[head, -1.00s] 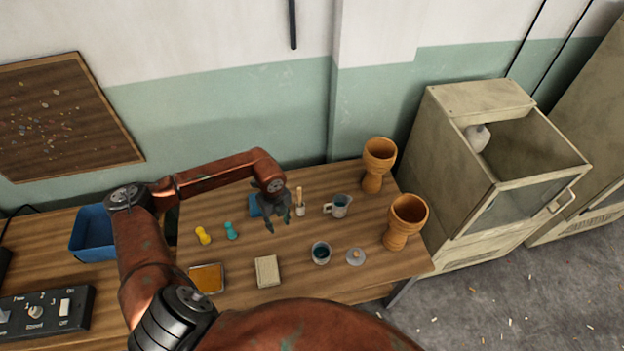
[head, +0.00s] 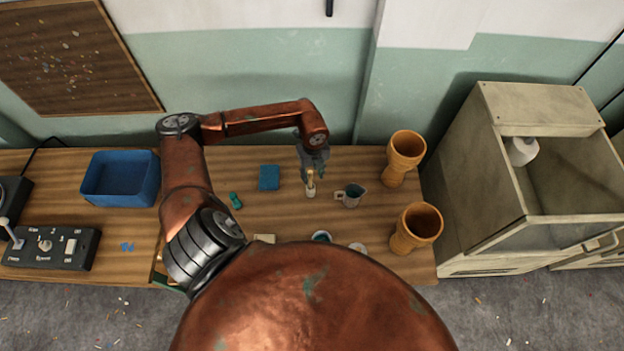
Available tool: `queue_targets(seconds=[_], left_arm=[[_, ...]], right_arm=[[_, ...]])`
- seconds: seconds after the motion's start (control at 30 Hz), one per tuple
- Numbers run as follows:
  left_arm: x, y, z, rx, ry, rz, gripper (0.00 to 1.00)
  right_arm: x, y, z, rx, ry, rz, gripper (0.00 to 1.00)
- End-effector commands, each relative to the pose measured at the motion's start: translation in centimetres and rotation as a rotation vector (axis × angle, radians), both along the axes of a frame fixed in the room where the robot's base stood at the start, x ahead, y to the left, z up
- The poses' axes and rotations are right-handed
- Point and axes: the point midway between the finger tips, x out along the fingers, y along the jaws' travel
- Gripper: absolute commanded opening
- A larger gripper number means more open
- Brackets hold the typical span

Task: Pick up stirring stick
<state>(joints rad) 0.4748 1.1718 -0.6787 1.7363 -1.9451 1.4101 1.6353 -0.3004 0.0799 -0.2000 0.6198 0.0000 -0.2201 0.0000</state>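A small upright stirring stick (head: 311,177) with a light wooden handle stands in a small pale holder (head: 310,191) on the wooden table. My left gripper (head: 314,170) points down over it, with its fingers right at the stick's upper part. The fingers partly hide the stick, and I cannot tell whether they are closed on it. My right gripper is not in view.
A grey cup (head: 350,195) stands close to the right of the stick. Two orange goblet drums (head: 404,157) (head: 416,228) stand at the table's right end. A blue block (head: 269,177) and a teal piece (head: 235,200) lie left. A blue bin (head: 121,178) stands farther left.

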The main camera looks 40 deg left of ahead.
Motion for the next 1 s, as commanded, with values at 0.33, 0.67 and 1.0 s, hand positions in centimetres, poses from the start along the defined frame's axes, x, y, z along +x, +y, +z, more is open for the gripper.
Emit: queue_targets(seconds=[0.33,0.67,1.0], left_arm=[[0.1,1.1,-4.5,0.0,0.001,-0.001,0.33],[0.1,1.1,-5.0,0.0,0.0,-0.002,0.32],[0.1,1.1,-5.0,0.0,0.0,-0.002,0.09]], right_arm=[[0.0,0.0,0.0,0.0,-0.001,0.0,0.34],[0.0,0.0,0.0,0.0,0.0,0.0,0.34],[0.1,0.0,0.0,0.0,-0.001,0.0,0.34]])
